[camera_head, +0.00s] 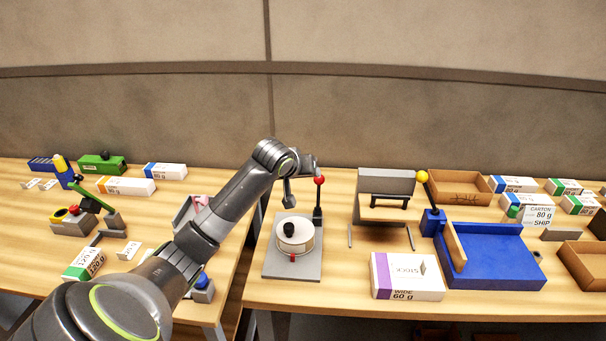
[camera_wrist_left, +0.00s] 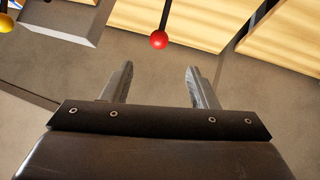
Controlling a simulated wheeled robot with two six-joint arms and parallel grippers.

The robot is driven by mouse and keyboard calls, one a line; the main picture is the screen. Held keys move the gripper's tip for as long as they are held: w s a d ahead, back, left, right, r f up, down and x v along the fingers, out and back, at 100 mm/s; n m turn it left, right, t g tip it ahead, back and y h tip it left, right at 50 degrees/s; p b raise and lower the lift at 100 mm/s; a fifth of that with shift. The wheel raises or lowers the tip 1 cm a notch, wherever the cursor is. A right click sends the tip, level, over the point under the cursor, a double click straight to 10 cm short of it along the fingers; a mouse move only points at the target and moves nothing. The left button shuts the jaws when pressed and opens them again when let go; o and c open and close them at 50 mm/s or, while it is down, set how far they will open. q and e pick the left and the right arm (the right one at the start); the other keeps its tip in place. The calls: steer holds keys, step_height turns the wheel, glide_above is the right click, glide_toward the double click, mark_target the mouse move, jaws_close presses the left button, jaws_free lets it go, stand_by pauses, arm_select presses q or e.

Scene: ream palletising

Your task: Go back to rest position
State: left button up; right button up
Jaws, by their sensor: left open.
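My left arm (camera_head: 215,215) reaches in from the lower left in the head view, with its wrist raised near the red-knobbed lever (camera_head: 319,181). The left gripper's two fingers (camera_wrist_left: 158,82) show in the left wrist view, apart with nothing between them. The red knob (camera_wrist_left: 159,40) appears beyond the fingertips there, clear of them. The lever stands on a grey-based press (camera_head: 282,262) with a round white piece on it. My right gripper is in neither view.
A white, purple-ended ream (camera_head: 407,277) lies at the front of the right table. A blue tray (camera_head: 505,275) and a yellow-knobbed lever (camera_head: 422,177) stand right of it. Several packs and open cartons lie further right. Reams and tools cover the left table, and a gap separates the tables.

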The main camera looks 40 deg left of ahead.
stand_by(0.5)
